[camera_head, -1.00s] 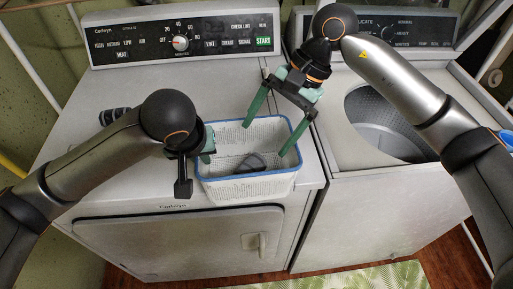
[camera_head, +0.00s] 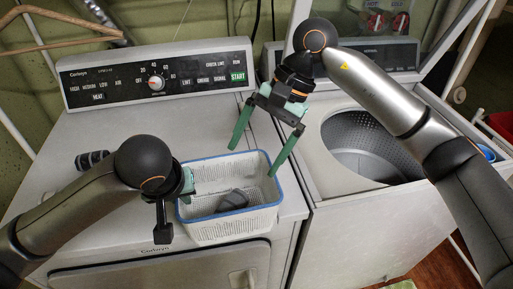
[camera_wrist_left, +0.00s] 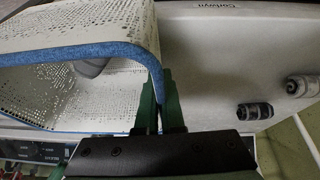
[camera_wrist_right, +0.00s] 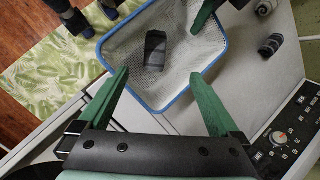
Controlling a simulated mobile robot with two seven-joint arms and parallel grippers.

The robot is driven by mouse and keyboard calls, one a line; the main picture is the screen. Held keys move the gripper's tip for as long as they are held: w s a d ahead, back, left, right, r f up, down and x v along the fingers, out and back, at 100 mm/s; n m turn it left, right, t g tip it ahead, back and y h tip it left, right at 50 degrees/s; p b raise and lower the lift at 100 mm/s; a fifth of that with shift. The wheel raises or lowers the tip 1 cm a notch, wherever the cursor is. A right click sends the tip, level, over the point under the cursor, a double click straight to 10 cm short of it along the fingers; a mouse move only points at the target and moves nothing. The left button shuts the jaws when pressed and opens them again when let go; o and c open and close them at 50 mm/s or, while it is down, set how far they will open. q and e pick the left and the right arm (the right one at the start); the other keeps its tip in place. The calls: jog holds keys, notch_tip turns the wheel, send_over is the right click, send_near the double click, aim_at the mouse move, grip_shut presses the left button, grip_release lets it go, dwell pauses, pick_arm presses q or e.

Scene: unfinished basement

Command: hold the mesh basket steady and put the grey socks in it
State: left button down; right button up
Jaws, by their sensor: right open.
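The white mesh basket (camera_head: 232,226) with a blue rim stands on top of the dryer. My left gripper (camera_head: 188,182) is shut on its left rim; the left wrist view shows the fingers (camera_wrist_left: 160,92) pinching the wall. One dark grey rolled sock bundle (camera_head: 233,199) lies inside the basket, also clear in the right wrist view (camera_wrist_right: 155,50). My right gripper (camera_head: 251,162) is open and empty, fingers pointing down above the basket's back right.
The dryer's control panel (camera_head: 155,80) rises behind the basket. The washer (camera_head: 340,215) on the right has its lid up and its drum open. A green leaf-patterned rug (camera_wrist_right: 50,80) lies on the floor in front. The dryer top behind the basket is clear.

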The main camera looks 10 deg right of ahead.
pick_arm(q)
jog(key=c, duration=1)
grip_release()
jog(key=shift+o, duration=0.2)
jog(key=v, duration=1.2)
